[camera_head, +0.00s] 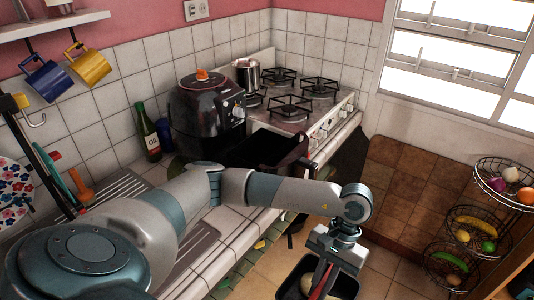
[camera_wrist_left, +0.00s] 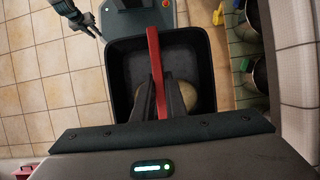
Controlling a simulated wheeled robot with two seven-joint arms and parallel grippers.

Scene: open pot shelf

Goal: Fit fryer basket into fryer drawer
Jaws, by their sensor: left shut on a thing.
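The black fryer basket (camera_head: 346,287) hangs low at the bottom of the head view, over the floor and in front of the counter. My left gripper (camera_head: 322,278) is shut on its red handle; the handle (camera_wrist_left: 154,60) runs between the fingers in the left wrist view. The basket (camera_wrist_left: 198,62) looks roughly upright, with pale round food inside. The black air fryer (camera_head: 205,112) stands on the counter. Its drawer (camera_head: 272,150) is pulled out toward the counter's front edge and looks empty. My right gripper (camera_wrist_left: 80,18) seems to show at the wrist view's top left; its jaws are unclear.
A gas stove (camera_head: 300,105) with a metal pot (camera_head: 246,75) is behind the drawer. A green bottle (camera_head: 147,130) stands left of the fryer. A wire fruit rack (camera_head: 470,225) is at the right. Tiled floor (camera_wrist_left: 40,75) lies open beside the basket.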

